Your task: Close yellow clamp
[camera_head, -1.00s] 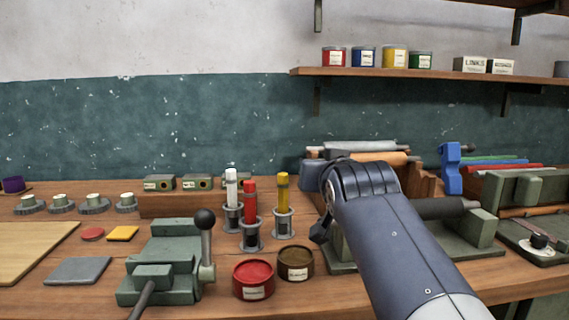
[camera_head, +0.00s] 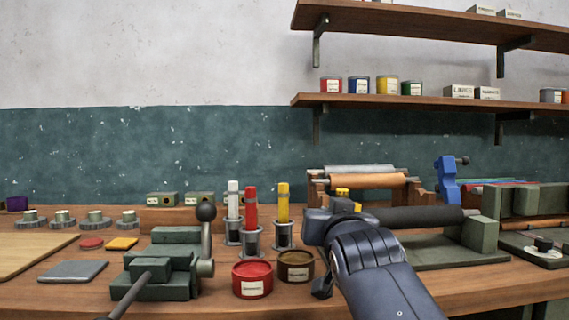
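A small yellow part (camera_head: 342,193), which looks like the yellow clamp, shows just above and behind my gripper, at the left end of a dark roller. Most of it is hidden by my gripper and wrist, so I cannot tell whether it is open or closed. My gripper (camera_head: 335,215) is at the roller's left end, in front of the yellow part.
The dark roller (camera_head: 420,216) lies on a green press (camera_head: 455,245). A blue clamp (camera_head: 446,182) stands behind it. Left of my arm are a brown tin (camera_head: 296,267), a red tin (camera_head: 252,280), upright colored tubes (camera_head: 283,205) and a green vise (camera_head: 165,270).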

